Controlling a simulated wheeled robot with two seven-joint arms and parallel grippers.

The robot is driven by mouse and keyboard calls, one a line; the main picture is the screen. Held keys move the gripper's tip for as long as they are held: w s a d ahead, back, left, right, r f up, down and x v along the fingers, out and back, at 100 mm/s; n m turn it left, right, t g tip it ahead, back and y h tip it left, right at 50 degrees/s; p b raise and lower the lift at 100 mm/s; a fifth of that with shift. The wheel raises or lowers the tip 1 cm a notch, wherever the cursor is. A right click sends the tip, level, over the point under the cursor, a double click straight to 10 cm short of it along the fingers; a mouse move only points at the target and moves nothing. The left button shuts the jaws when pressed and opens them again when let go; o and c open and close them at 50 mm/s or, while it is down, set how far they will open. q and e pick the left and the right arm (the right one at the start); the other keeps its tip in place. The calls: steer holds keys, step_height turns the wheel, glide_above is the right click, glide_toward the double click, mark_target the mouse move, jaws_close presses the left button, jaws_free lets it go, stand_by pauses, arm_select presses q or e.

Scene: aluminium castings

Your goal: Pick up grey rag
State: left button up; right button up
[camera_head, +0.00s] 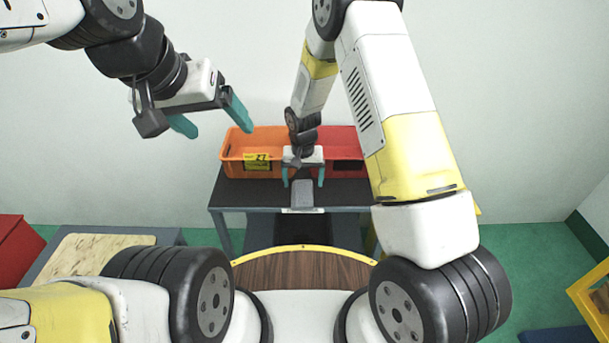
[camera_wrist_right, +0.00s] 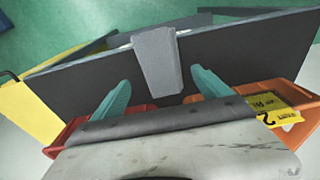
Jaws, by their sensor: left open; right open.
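The grey rag (camera_head: 302,196) lies on the dark table top at its front edge. In the right wrist view the rag (camera_wrist_right: 157,60) is a flat, tapered grey strip reaching the table's edge. My left gripper (camera_head: 219,130) is open and empty, raised at the left, away from the table.
An orange crate (camera_head: 233,152) with a yellow label and a red crate (camera_head: 345,142) stand at the back of the dark table (camera_head: 232,193), behind my right gripper. A table with a light board (camera_head: 90,250) and a red box (camera_head: 15,250) are at the lower left.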

mark_target(303, 192)
steer(key=f, duration=0.5)
steer(key=shift+w+f, duration=0.25)
steer(key=c, duration=1.4)
